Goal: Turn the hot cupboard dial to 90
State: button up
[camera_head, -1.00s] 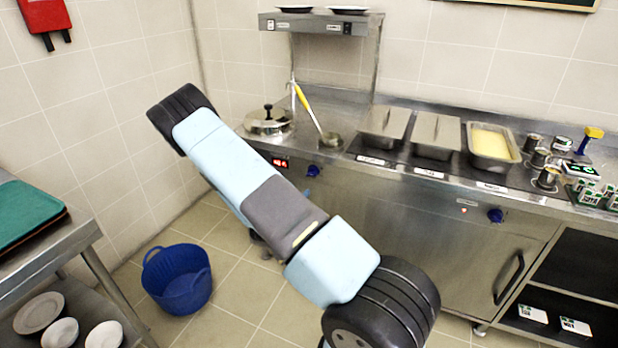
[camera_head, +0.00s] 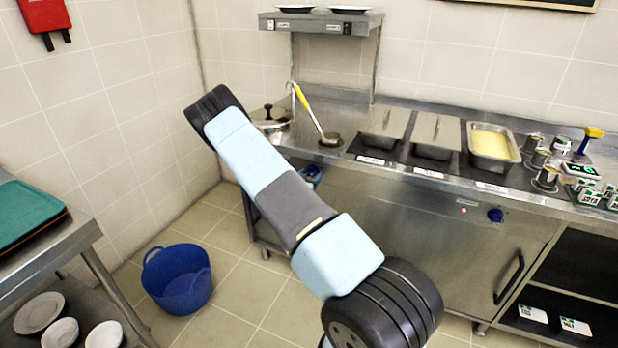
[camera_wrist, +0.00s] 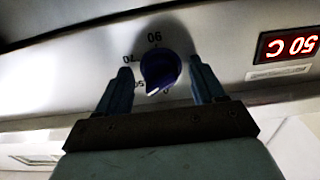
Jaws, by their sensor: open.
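A dark blue dial (camera_wrist: 160,70) is on the steel panel in the wrist view, with numbers around it including 90, 70 and 50. Its white pointer mark faces lower left in that picture, between the 50 and a 0. My gripper (camera_wrist: 160,78) is open, with one finger on each side of the dial; I cannot tell whether they touch it. In the head view a blue dial (camera_head: 312,172) shows at the left of the counter front, partly hidden near my arm. A second blue dial (camera_head: 495,215) is farther right, beside a small red light.
A red lit display (camera_wrist: 287,45) is right of the dial in the wrist view. The counter holds a lidded pot (camera_head: 270,118), a ladle (camera_head: 310,110) and food pans (camera_head: 490,145). A blue tub (camera_head: 178,280) stands on the floor, and a trolley (camera_head: 60,250) is at left.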

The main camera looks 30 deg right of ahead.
jog(key=c, duration=1)
jog(key=shift+a, duration=0.25)
jog(key=shift+c, duration=0.3)
jog(key=shift+d, duration=0.15)
jog(key=shift+d+r, duration=0.1)
